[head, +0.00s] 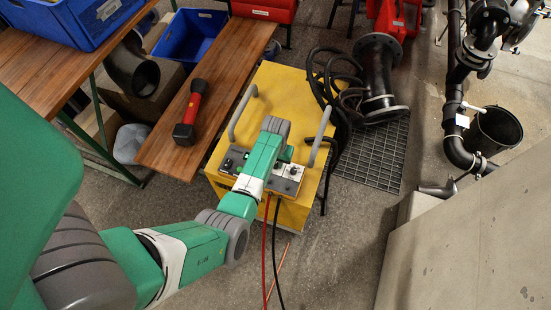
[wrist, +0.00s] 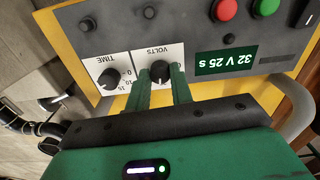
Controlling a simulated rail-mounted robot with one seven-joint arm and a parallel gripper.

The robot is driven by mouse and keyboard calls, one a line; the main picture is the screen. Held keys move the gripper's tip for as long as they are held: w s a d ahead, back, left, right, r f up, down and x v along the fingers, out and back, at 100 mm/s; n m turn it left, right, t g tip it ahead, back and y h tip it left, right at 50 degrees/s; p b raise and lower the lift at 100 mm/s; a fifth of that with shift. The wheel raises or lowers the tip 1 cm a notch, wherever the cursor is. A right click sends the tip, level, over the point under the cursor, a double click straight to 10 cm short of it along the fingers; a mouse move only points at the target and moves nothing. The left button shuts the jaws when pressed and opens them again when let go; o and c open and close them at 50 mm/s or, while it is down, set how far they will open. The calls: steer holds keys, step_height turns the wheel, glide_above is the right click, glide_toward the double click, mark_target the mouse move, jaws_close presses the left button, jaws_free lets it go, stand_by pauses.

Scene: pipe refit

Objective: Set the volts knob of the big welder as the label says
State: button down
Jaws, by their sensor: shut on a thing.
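The big welder (head: 282,95) is a yellow box with a dark control panel. In the wrist view, its volts knob (wrist: 160,71) is black and sits on a white plate marked VOLTS. My gripper (wrist: 161,78) is shut on the volts knob, with one green finger at each side. The fingers hide part of the dial's scale. A green panel (wrist: 226,62) to the right reads "32 V 25 s". The black time knob (wrist: 108,79) is to the left on a plate marked TIME. In the head view my arm covers the fingertips.
Red (wrist: 222,9) and green (wrist: 266,6) buttons are above the green panel. Grey handles (head: 321,137) rise from the welder. Red and black cables (head: 275,240) hang at its front. A red and black torch (head: 190,112) lies on the wooden bench. A pale wall (head: 470,235) is at right.

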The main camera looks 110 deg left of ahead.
steer(key=shift+r+n+p, duration=0.1)
steer(key=shift+n+p, duration=0.2)
steer(key=shift+n, duration=0.4)
steer(key=c, duration=1.2)
jaws_free()
steer(key=shift+c, duration=0.2)
step_height(320, 180, up, 8)
steer(key=p, duration=0.4)
